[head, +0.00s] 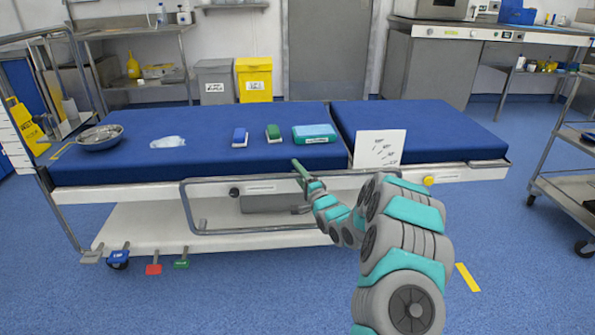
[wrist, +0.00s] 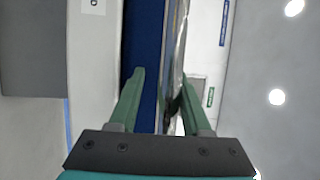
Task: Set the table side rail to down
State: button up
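The side rail (head: 188,208) is a grey metal loop along the near long side of the operating table (head: 130,195). Its upper bar runs just below the blue mattress edge and its lower bar hangs in front of the white lower shelf. My gripper (head: 303,176) is at the upper bar, toward its right part; my arm hides the rail's right end. In the wrist view, my gripper (wrist: 163,82) has its green fingers apart. A shiny metal bar, seemingly the rail (wrist: 176,50), passes between them, closer to the right finger. I cannot tell whether they touch.
A black knob (head: 233,192) and a yellow knob (head: 428,180) sit on the table's side frame. Coloured pedals (head: 153,269) are low at the left. A metal bowl (head: 100,138), small boxes (head: 315,133) and a white sheet (head: 380,148) are on the mattress. A cart (head: 560,190) stands right.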

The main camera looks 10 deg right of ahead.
jog(key=shift+o, duration=0.4)
jog(key=shift+r, duration=0.15)
jog(key=v, duration=0.7)
jog(key=shift+s+b, duration=0.35)
jog(key=shift+s, duration=0.05)
jog(key=shift+d, duration=0.1)
jog(key=s+r+n+g+h, duration=0.2)
jog(key=s+n+g, duration=0.4)
jog(key=s, duration=2.3)
jog(key=s+r+n+g+h, duration=0.2)
jog(key=s+n+g+h, duration=0.3)
jog(key=s+g, duration=0.9)
jog(key=s+n, duration=0.2)
jog(key=s, duration=1.3)
jog(key=shift+d+r, duration=0.15)
jog(key=shift+r, duration=0.1)
